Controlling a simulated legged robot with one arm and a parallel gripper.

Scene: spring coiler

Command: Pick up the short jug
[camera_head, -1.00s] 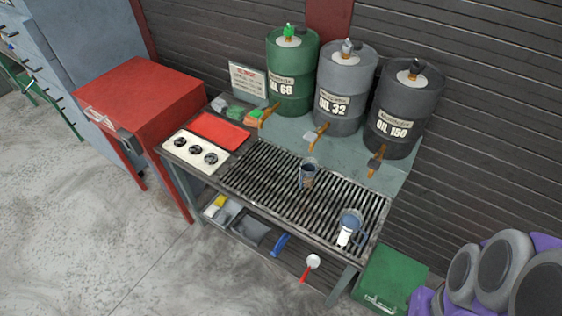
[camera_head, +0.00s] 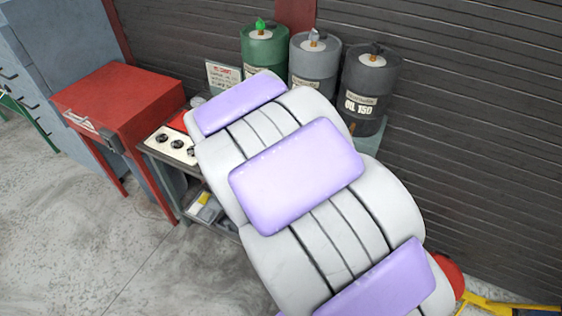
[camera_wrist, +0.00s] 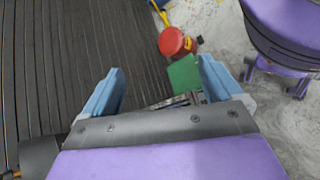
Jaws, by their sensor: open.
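No jug shows in the current views. My purple and white arm covers most of the oil bench (camera_head: 225,229) in the head view, including the slatted grate where two jugs stood a second earlier. My gripper (camera_wrist: 160,84) is seen in the wrist view with its two blue fingers wide apart. Nothing is between the fingers. A green box (camera_wrist: 185,74) and part of the slatted grate lie beyond them. The gripper itself is hidden in the head view.
A green drum (camera_head: 264,48), a grey drum (camera_head: 312,62) and a dark drum (camera_head: 368,85) stand at the back. A red cabinet (camera_head: 120,100) is at the left. A red can (camera_wrist: 175,42) stands on the floor beyond the green box.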

